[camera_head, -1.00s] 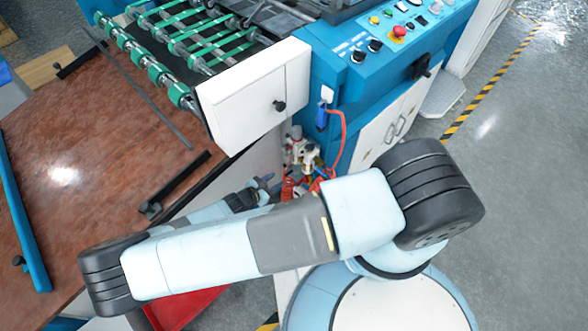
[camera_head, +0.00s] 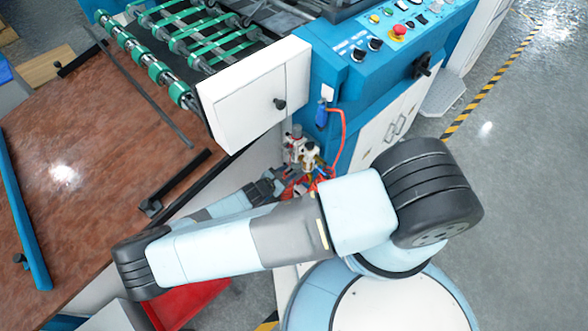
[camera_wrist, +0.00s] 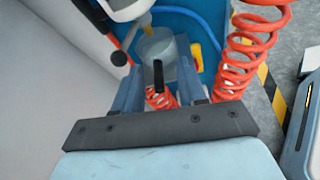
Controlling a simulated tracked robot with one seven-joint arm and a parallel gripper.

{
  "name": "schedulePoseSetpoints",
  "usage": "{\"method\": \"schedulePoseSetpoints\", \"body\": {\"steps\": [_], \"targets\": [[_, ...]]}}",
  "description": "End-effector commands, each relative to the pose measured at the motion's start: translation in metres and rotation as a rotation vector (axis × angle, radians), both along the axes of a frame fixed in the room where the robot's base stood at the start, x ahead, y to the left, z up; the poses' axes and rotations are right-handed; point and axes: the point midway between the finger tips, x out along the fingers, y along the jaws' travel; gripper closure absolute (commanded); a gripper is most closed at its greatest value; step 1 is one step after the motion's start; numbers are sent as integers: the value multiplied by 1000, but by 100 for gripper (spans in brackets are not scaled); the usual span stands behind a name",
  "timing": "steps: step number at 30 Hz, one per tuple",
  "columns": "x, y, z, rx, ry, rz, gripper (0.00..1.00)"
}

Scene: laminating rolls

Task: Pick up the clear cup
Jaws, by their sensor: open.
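A pale grey, see-through-looking cup (camera_wrist: 157,47) hangs under a white fitting in the wrist view; I take it to be the clear cup. My gripper (camera_wrist: 158,62) is open, with one blue-grey finger on each side of the cup's line. I cannot tell whether either finger touches it. In the head view my gripper (camera_head: 268,187) is beside the machine's air unit (camera_head: 301,150), low and to its left. The cup cannot be made out clearly there.
Red coiled hoses (camera_wrist: 250,45) hang right of the fingers, and another coil shows below the cup. A white panel (camera_wrist: 50,80) stands close on the left. The brown table (camera_head: 95,170) and the blue machine (camera_head: 375,85) flank the arm. A red tray (camera_head: 190,300) lies below.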

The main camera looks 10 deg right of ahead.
Motion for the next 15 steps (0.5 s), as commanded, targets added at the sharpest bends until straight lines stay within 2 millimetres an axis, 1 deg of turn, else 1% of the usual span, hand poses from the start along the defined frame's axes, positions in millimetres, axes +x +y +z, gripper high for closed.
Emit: {"method": "schedulePoseSetpoints", "body": {"steps": [1, 2, 13, 14, 15], "targets": [[0, 0, 0, 0, 0, 0, 59], [0, 0, 0, 0, 0, 0, 62], [0, 0, 0, 0, 0, -1, 98], [0, 0, 0, -1, 0, -1, 100], [0, 0, 0, -1, 0, -1, 100]]}}
